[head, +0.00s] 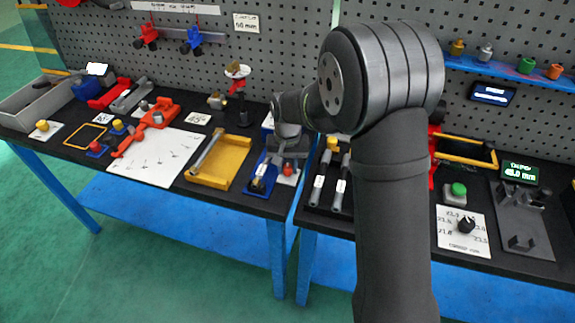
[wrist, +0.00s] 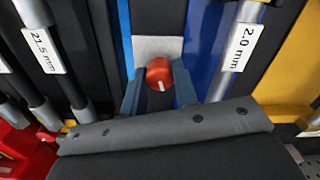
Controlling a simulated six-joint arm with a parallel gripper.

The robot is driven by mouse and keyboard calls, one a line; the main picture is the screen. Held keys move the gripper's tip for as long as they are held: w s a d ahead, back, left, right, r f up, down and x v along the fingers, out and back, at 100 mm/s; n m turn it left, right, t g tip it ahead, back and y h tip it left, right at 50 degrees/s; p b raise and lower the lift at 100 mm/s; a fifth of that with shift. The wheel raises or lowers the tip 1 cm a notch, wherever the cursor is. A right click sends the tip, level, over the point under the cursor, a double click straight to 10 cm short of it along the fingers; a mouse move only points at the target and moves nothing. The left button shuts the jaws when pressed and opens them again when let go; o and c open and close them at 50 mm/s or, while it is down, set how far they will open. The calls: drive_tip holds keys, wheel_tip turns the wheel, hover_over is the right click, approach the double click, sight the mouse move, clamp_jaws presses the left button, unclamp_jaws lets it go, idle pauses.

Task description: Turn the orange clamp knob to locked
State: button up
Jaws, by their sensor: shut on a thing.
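The orange clamp knob (wrist: 159,70) is a small red-orange round knob with a white pointer line. It sits on a pale square plate (wrist: 146,46). In the wrist view the line points down the picture, toward my palm; no lock marking is readable. My gripper (wrist: 158,88) has its two blue-grey fingers on either side of the knob, shut on it. In the head view the knob (head: 288,170) shows as a small red spot just below my gripper (head: 287,158), near the table's front edge.
A blue tray (head: 272,184) with a tool lies left of the knob in the head view, and a yellow tray (head: 233,178) beyond it. Labelled dark-and-grey tools (head: 340,190) lie to the right. A pegboard (head: 285,60) stands behind.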

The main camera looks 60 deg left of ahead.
sight(287, 167)
drive_tip(key=m, duration=0.6)
drive_tip(key=shift+m, duration=0.3)
drive_tip(key=m, duration=0.5)
drive_tip(key=shift+m, duration=0.4)
drive_tip(key=o, duration=1)
wheel_tip(287, 167, up, 18)
drive_tip(key=shift+f, duration=0.25)
drive_tip(key=shift+f, duration=0.15)
wheel_tip(287, 167, down, 17)
drive_tip(key=shift+f, duration=0.1)
idle(0.6)
